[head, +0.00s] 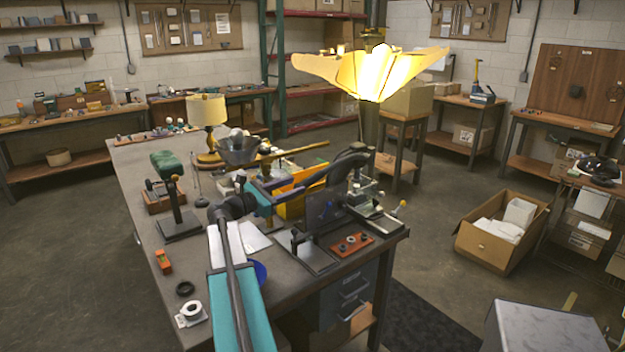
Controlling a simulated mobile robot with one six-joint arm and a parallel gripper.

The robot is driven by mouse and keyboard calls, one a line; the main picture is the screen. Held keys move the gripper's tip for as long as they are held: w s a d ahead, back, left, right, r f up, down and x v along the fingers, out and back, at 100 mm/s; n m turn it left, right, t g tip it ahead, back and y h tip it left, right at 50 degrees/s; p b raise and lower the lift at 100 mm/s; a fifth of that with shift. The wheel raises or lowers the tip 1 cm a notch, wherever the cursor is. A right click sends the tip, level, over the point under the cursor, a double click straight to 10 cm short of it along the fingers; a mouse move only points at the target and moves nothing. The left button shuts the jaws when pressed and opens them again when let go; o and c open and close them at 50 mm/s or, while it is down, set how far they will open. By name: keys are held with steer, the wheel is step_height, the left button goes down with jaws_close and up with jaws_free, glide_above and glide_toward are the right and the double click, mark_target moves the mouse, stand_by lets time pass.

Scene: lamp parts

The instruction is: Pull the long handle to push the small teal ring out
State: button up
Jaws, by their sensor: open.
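My teal arm reaches from the bottom over the bench to my gripper (354,159), a dark shape above the bench's right end. It is open; its fingertips are small and hard to make out. Behind and below it stands a metal bench device (365,197) with a short lever ending in a yellow knob (403,204). A long tan rod (292,152) slants above the middle of the bench, left of my gripper; I cannot tell whether it is the long handle. I cannot make out the small teal ring.
The grey bench (140,160) also bears a green-topped stand (168,165), a small lit lamp (207,109), a yellow bin (291,205) and a red tray (351,245). A tall glowing lamp (372,75) rises behind my gripper. An open carton (500,228) stands on the floor at right.

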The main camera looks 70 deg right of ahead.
mark_target(313, 179)
steer(key=p+x, duration=0.2)
steer(key=x, duration=0.7)
steer(key=shift+d, duration=0.1)
